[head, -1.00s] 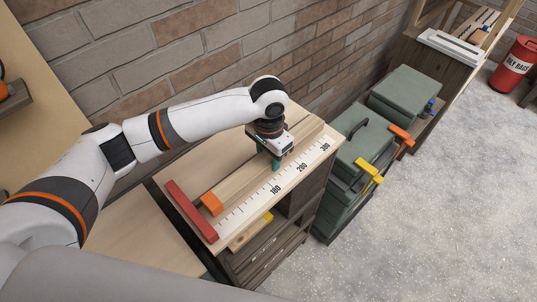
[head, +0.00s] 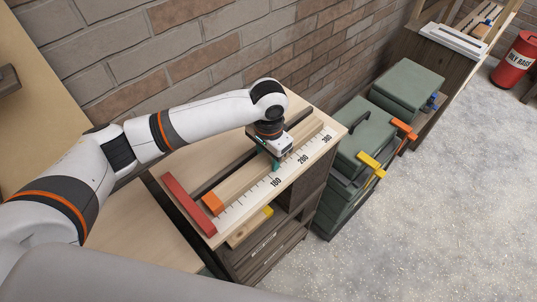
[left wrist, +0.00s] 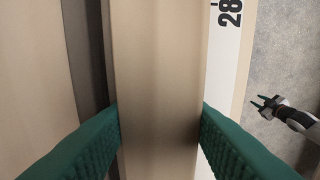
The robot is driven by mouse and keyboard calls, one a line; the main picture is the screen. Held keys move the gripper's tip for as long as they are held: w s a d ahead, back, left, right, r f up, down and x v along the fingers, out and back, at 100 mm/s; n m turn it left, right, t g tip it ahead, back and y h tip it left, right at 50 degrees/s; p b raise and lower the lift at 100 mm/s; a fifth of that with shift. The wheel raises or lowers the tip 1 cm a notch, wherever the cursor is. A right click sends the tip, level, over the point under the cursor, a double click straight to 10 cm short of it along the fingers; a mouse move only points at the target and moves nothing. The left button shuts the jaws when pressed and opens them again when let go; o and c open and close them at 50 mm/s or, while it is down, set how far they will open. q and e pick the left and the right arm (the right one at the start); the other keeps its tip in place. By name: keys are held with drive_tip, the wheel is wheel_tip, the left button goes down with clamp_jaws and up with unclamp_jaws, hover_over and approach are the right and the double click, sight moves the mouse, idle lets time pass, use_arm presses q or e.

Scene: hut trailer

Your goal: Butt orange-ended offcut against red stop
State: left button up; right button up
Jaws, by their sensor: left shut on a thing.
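The offcut, a long pale wooden bar with an orange end (head: 212,203), lies lengthwise along the bench top beside the white ruler strip. The red stop (head: 188,203) is a bar across the left end of the bench. A small gap shows between it and the orange end. My left gripper (head: 275,163) is shut on the offcut toward its far part. In the left wrist view the green fingers touch both sides of the offcut (left wrist: 160,90). My right gripper (left wrist: 264,103) shows small in that view, away over the floor, its fingers apart.
A dark groove (head: 213,180) runs along the bench top behind the offcut. The ruler strip (head: 290,170) runs along the front. Green cases (head: 365,140) with yellow and orange clamps stand right of the bench. A brick wall rises behind.

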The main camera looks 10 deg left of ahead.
sight(264, 160)
use_arm(q)
drive_tip(key=shift+s+a+p, duration=0.45)
drive_tip(key=shift+s+p, duration=0.2)
drive_tip(key=shift+p, duration=0.15)
drive_tip(key=o, duration=1.2)
drive_tip(key=shift+o, duration=0.2)
wheel_tip(264, 160, up, 12)
drive_tip(key=b, duration=0.3)
drive_tip(key=shift+s+f, duration=0.1)
drive_tip(key=shift+s, duration=0.05)
